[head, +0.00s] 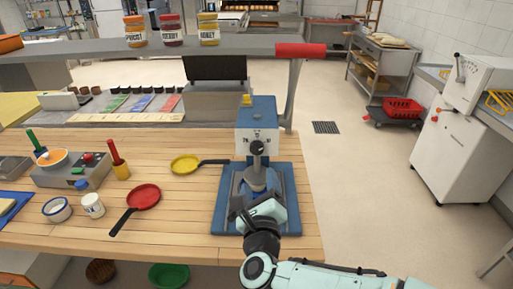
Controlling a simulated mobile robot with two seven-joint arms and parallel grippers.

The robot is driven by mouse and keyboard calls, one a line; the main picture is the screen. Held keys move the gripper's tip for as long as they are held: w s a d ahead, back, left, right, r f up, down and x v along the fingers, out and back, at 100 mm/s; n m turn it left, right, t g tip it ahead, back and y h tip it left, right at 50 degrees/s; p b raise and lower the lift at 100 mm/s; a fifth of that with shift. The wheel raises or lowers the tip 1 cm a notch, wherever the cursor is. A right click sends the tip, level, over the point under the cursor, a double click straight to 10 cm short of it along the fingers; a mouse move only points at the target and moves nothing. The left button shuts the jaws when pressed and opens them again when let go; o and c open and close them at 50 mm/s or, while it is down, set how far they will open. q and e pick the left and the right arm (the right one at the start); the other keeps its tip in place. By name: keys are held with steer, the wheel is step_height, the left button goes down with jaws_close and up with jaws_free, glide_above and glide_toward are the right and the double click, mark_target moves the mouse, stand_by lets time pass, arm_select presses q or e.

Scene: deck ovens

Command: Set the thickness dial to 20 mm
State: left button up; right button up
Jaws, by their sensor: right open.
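A blue machine (257,111) stands on a blue base (285,190) at the right end of the wooden counter. Its pale front panel (244,144) has small dark marks, too small to read. A dark round knob (257,147) shows in front of that panel. A white machine (466,125) at the far right carries a curved scale with a small lever (461,66); its marks are also unreadable. My right gripper (257,187) is open over the blue base, just below the knob. Whether it touches anything there, I cannot tell. My left gripper is out of view.
A yellow pan (185,164) and a red pan (144,197) lie on the counter (180,235) to the left. A shelf with several jars (209,29) and a red end (301,50) crosses above. Open floor (360,180) separates the counter from the white machine.

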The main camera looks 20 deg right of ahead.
mark_target(257, 150)
steer(key=p+x, duration=0.3)
steer(key=x, duration=0.7)
steer(key=shift+w+r, duration=0.2)
steer(key=shift+x, duration=0.8)
steer(key=shift+f, duration=0.1)
steer(key=shift+c, duration=0.4)
steer(key=c, duration=1)
